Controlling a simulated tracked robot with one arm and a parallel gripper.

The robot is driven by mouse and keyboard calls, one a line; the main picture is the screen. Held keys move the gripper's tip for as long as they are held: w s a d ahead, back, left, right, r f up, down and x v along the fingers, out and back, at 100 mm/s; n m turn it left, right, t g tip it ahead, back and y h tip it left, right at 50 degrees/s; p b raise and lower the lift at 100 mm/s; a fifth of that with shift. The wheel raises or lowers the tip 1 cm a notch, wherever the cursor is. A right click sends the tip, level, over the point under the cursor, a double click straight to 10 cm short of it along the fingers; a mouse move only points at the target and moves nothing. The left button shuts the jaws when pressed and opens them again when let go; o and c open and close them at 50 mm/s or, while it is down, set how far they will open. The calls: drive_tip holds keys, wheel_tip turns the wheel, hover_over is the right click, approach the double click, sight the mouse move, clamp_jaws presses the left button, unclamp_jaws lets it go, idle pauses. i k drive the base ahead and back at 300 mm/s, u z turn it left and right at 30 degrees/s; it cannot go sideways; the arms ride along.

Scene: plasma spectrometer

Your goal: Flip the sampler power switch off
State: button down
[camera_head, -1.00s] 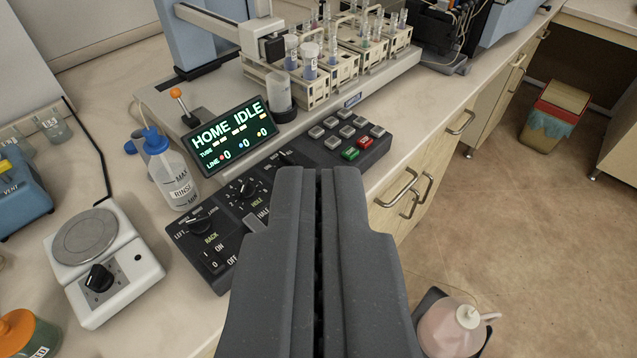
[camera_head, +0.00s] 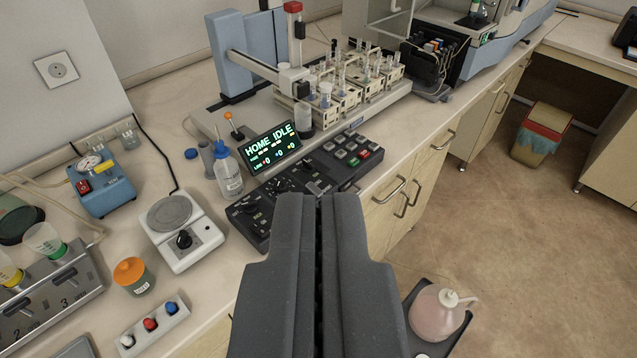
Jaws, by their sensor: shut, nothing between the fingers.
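The sampler's black control panel (camera_head: 290,188) lies on the bench, with its near left end beyond my gripper. The power switch (camera_head: 251,229) is at that near left end, small and dark, below a round knob (camera_head: 247,207). I cannot tell which way its lever sits. The sampler display (camera_head: 272,147) stands behind the panel and is lit, reading "HOME IDLE". My gripper (camera_head: 325,197) is shut and empty. In the picture its tips overlap the panel's near edge, right of the switch. I cannot tell its height above the bench.
A rinse bottle (camera_head: 227,172) stands left of the panel, close to it. A white hotplate (camera_head: 183,228) is further left. The sampler's vial racks (camera_head: 345,85) are behind. An orange-capped jar (camera_head: 134,276) and a button box (camera_head: 153,323) are at lower left.

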sight(256, 227)
drive_tip(key=k, duration=0.55)
drive_tip(key=u, duration=0.6)
drive_tip(key=i, duration=1.4)
drive_tip(key=z, duration=0.2)
